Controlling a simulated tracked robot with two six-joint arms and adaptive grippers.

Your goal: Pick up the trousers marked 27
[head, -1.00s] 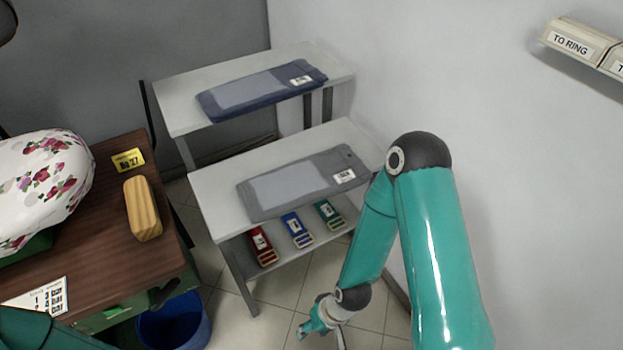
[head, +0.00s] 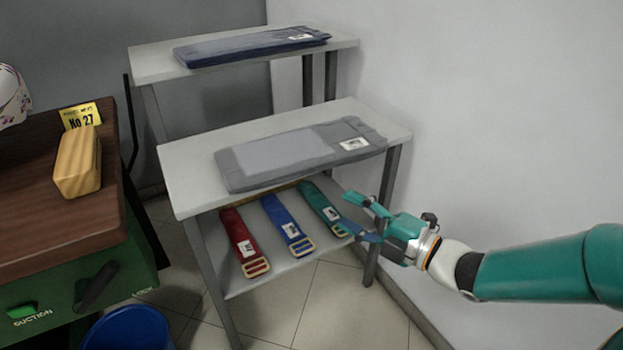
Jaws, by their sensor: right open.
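Two folded pairs of trousers lie on two stepped tables. The grey trousers (head: 270,160) lie flat on the nearer table, with a white tag (head: 354,143) near their right end. The dark blue trousers (head: 235,48) lie on the farther table, also with a small white tag (head: 299,37). The writing on both tags is too small to read. A yellow card reading No 27 (head: 82,117) stands on the brown board at left. My right gripper (head: 352,214) is open and empty, just right of the lower shelf and below the grey trousers' tabletop. My left gripper is out of view.
A red belt (head: 242,240), a blue belt (head: 287,225) and a green belt (head: 322,208) lie on the lower shelf (head: 285,268). A wooden block (head: 78,165) sits on the brown board. A blue bin (head: 130,330) stands on the floor. A wall rises close at right.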

